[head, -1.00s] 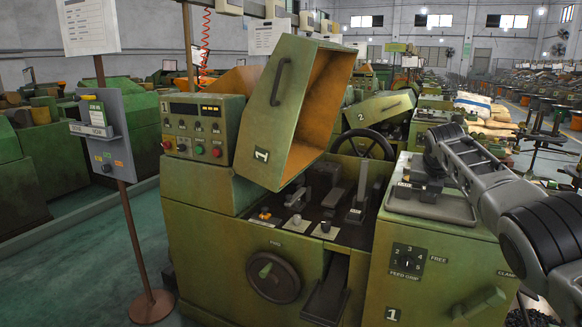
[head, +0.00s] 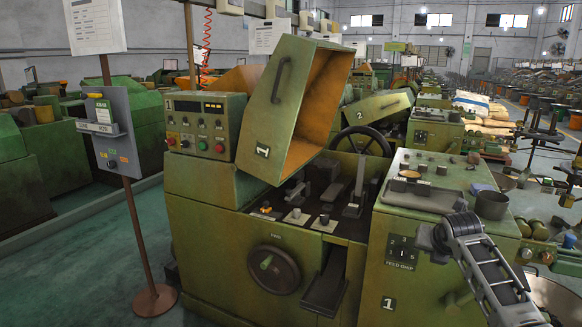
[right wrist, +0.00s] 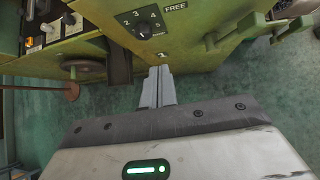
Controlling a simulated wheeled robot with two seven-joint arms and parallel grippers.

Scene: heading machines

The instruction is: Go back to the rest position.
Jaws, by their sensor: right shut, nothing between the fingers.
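My right gripper (head: 428,238) is in front of the machine's front face, beside the FEED GRIP dial (head: 402,252), which my arm partly covers in the head view. The right wrist view shows its two fingers (right wrist: 160,72) shut together with nothing between them. The dial also shows ahead of them in the right wrist view (right wrist: 144,30). I cannot tell how close the fingers are to the machine. My left gripper is in neither view.
The green machine marked 1 (head: 215,235) has its cover (head: 290,105) tilted up. A tray (head: 425,196) and a dark cup (head: 492,204) are on its right top. A sign post (head: 135,235) stands left. Green floor (head: 80,270) is open at left.

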